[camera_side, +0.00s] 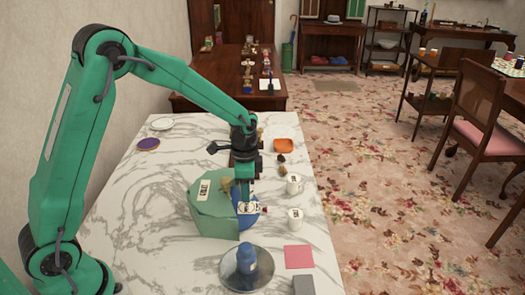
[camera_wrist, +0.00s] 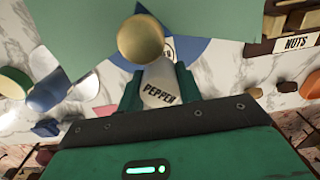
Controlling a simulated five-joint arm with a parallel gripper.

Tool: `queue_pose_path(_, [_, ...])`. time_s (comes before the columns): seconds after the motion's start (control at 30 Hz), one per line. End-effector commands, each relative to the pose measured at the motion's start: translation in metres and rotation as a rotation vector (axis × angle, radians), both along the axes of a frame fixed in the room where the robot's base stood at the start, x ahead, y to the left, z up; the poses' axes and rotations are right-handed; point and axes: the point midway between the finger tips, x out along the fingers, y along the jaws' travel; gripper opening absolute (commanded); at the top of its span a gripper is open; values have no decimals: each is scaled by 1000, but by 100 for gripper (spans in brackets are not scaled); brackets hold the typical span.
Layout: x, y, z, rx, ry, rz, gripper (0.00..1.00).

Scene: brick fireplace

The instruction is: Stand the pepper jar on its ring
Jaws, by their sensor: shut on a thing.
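The pepper jar (camera_wrist: 160,84) is a white jar with a round gold top and the word PEPPER on its side. In the wrist view it is between the two green fingers of my gripper (camera_wrist: 158,92), which is shut on it. In the side view my gripper (camera_side: 246,197) points down at the right side of a green angular box (camera_side: 213,215), over a blue patch (camera_side: 247,219). The jar is small and partly covered there, so I cannot tell whether its base touches anything. I cannot make out its ring in either view.
A steel dish (camera_side: 232,281) with a blue object is in front, beside a pink square (camera_side: 299,257). An orange dish (camera_side: 284,146) is behind. The marble table (camera_side: 150,215) is mostly clear at left.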

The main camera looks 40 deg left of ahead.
Motion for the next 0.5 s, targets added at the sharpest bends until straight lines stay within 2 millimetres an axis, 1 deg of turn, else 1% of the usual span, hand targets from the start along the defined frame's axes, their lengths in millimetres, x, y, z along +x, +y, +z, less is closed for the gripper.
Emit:
queue_pose_path(0.17, [0, 0, -8, 0, 1, 0, 11])
queue_pose_path(0.4, [-1, 0, -34, 0, 3, 0, 11])
queue_pose_path(0.5, [0, 0, -40, 0, 1, 0, 11])
